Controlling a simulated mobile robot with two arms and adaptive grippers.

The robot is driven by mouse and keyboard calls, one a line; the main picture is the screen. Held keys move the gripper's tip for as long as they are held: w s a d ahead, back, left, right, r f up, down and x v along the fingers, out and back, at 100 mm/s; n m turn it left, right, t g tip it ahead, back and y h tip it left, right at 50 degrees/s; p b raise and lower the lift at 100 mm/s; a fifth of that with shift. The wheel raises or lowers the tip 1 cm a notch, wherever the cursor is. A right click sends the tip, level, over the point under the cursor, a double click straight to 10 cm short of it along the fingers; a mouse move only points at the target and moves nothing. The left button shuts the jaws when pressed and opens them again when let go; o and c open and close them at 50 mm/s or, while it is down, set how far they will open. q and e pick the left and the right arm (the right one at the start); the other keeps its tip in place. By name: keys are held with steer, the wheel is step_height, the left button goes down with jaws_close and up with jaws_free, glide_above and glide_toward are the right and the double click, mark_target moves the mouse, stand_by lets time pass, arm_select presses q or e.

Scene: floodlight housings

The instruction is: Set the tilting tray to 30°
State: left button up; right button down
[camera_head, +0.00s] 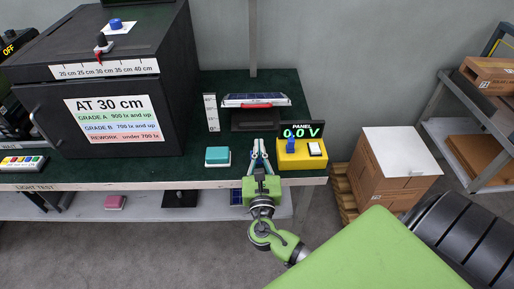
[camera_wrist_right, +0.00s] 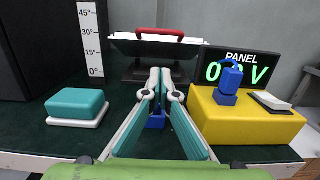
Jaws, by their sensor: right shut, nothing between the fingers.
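The tilting tray (camera_head: 257,101) stands at the back of the green bench, with a solar panel on it and a red handle (camera_head: 264,105) along its front. It looks close to flat, but I cannot read its exact angle. In the wrist view the tray (camera_wrist_right: 125,46) and red handle (camera_wrist_right: 159,34) show above a dark base. The white angle scale (camera_wrist_right: 90,44) stands left of it, marked 0°, 30° and 45°. My right gripper (camera_head: 259,142) is shut and empty in front of the tray, apart from the handle; its fingertips (camera_wrist_right: 160,74) point toward the tray base. My left gripper is out of view.
A teal block (camera_head: 217,156) on a white base stands left of the gripper. A yellow box (camera_head: 301,154) with a blue part and white switch is close on the right, before a panel display (camera_head: 300,131) reading 0.0 V. A large black test box (camera_head: 45,111) fills the left.

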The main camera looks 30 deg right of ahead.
steer(key=x, duration=0.6)
steer(key=shift+r+p, duration=0.1)
steer(key=shift+p, duration=0.2)
steer(key=w+r, duration=0.1)
steer(key=w+d+r+p, duration=0.1)
steer(key=r, duration=0.1)
steer(key=shift+w+d+p, duration=0.25)
steer(key=shift+w+p, duration=0.05)
steer(key=shift+w, duration=0.1)
